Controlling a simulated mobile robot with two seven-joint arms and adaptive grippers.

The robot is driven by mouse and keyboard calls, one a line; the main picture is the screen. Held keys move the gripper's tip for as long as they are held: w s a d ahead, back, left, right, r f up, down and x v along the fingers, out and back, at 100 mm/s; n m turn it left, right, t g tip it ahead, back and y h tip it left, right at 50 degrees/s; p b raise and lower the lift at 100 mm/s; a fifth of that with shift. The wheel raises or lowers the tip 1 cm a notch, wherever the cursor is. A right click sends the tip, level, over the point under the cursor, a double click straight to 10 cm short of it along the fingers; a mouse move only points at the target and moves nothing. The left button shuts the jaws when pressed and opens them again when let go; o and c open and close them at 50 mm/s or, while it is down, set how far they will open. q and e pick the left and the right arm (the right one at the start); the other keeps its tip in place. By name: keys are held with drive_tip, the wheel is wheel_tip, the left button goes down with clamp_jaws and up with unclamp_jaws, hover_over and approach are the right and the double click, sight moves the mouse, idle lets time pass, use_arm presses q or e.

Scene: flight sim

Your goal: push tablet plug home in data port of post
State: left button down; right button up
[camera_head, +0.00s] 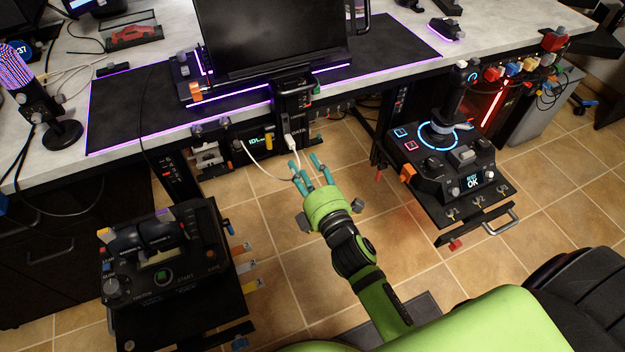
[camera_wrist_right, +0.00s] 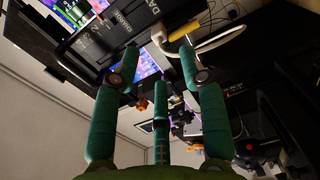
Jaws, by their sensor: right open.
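The black post (camera_head: 294,112) stands below the front of the desk and carries a DATA label; it also shows at the top of the wrist view (camera_wrist_right: 108,45). The white tablet plug (camera_head: 290,142) sits at the post's lower part with a white cable hanging from it. It shows in the wrist view (camera_wrist_right: 158,34) against the post's side; how deep it sits in the port I cannot tell. My right gripper (camera_head: 305,162) has teal fingers spread, empty, just below and apart from the plug; its fingers also show in the wrist view (camera_wrist_right: 158,56). My left gripper is out of view.
A black screen (camera_head: 268,35) stands on the desk above the post. A small display box (camera_head: 258,146) with a yellow part is left of the plug. A joystick console (camera_head: 448,160) stands right, a throttle console (camera_head: 160,255) left. Open tiled floor lies between them.

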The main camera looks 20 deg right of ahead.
drive_tip(key=s, duration=0.4)
drive_tip(key=shift+d+r, duration=0.1)
idle(0.4)
